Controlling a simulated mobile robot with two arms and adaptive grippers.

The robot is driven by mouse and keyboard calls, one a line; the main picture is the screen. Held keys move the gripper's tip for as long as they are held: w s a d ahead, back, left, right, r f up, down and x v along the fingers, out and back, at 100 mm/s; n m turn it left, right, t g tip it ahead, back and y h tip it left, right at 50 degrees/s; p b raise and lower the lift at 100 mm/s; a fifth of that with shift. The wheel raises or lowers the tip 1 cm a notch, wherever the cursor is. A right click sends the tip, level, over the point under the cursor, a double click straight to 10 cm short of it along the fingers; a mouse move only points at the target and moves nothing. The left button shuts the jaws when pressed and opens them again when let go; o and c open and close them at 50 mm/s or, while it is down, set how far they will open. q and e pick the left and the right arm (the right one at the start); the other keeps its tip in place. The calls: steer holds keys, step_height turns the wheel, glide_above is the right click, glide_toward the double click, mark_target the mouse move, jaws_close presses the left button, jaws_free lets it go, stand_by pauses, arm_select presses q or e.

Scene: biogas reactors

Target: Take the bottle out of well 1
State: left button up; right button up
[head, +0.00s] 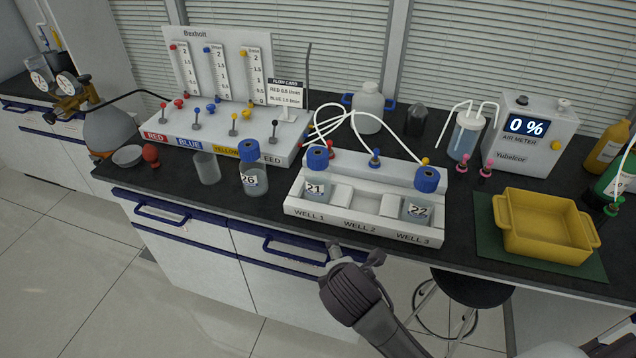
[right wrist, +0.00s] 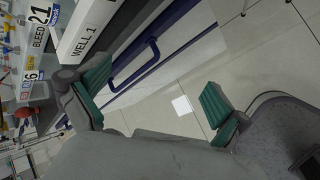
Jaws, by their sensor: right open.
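Bottle 21 (head: 317,187), clear with a blue cap, stands upright in well 1 at the left end of the white well rack (head: 363,226). Part of bottle 21 (right wrist: 41,14) and the rack's "WELL 1" face (right wrist: 82,42) show at the upper left of the right wrist view. Bottle 22 (head: 417,208), also blue-capped, stands in well 3; well 2 holds no bottle. My right gripper (head: 356,256) is in front of the counter, below the rack and apart from bottle 21. Its green-padded fingers (right wrist: 155,100) are spread with nothing between them. My left gripper is not in view.
Another blue-capped bottle (head: 252,179) and an empty beaker (head: 206,168) stand left of the rack. White tubes (head: 345,117) arch behind it. A yellow tray (head: 545,228) sits to the right on a green mat (head: 487,246). A stool (head: 472,290) stands below the counter.

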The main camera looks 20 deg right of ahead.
mark_target(319, 181)
steer(key=w+a+r+n+t+h, duration=0.25)
steer(key=w+r+n+t, duration=0.25)
steer(key=w+r+n, duration=0.65)
steer(key=shift+n+h, duration=0.25)
steer(key=shift+n, duration=0.6)
steer(key=x, duration=1)
steer(key=shift+s+f, duration=0.15)
steer(key=shift+f, duration=0.25)
steer(key=shift+a+f+p+x, duration=0.1)
steer(key=shift+a+x, duration=0.05)
steer(key=shift+x, duration=0.75)
steer(key=shift+a+f+p+x, duration=0.1)
steer(key=shift+f+x, duration=0.05)
steer(key=shift+x, duration=0.8)
steer(key=shift+a+f+p+x, duration=0.1)
steer(key=shift+a+x, duration=0.05)
steer(key=shift+x, duration=0.75)
steer(key=c, duration=1.5)
steer(key=shift+r, duration=0.1)
steer(key=shift+c, duration=0.4)
steer(key=shift+r, duration=0.1)
